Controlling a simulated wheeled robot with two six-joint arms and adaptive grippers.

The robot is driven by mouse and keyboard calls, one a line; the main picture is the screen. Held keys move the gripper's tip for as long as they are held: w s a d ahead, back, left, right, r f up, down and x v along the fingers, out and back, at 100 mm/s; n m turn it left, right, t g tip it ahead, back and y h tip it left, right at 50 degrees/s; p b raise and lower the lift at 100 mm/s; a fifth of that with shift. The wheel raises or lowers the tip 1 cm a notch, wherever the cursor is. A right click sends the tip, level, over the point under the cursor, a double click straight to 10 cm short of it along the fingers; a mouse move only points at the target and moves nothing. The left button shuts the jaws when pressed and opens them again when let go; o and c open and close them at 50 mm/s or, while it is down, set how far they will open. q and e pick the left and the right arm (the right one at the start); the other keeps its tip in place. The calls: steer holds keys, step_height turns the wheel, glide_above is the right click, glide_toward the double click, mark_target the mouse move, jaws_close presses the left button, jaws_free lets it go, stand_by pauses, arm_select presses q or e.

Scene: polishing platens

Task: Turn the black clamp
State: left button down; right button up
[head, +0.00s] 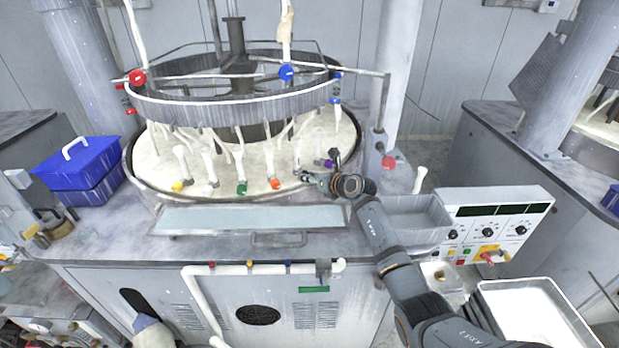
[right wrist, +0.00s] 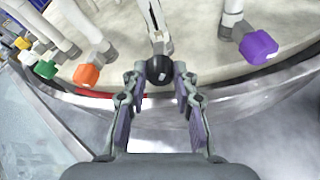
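The black clamp (right wrist: 158,70) shows in the right wrist view as a round black knob at the end of a white hose, at the near rim of the platen. My right gripper (right wrist: 160,78) reaches over the rim with its fingertips on either side of the black clamp. Whether both fingertips touch it is unclear. In the head view my right gripper (head: 305,177) is small, at the platen's right front edge, and the clamp there is hard to make out. My left gripper is not in view.
An orange cap (right wrist: 88,75) is left of the clamp and a purple cap (right wrist: 258,47) right of it. The round platen (head: 145,160) has a metal ring (head: 180,110) above it. A long tray (head: 250,218) lies in front. A control panel (head: 500,220) stands right of my arm.

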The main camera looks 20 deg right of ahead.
jaws_close()
steer(key=n+h+p, duration=0.1)
steer(key=n+h, duration=0.1)
steer(key=n, duration=0.1)
steer(key=shift+a+n+t, duration=0.15)
steer(key=shift+n+t, duration=0.15)
steer(key=shift+t, duration=0.1)
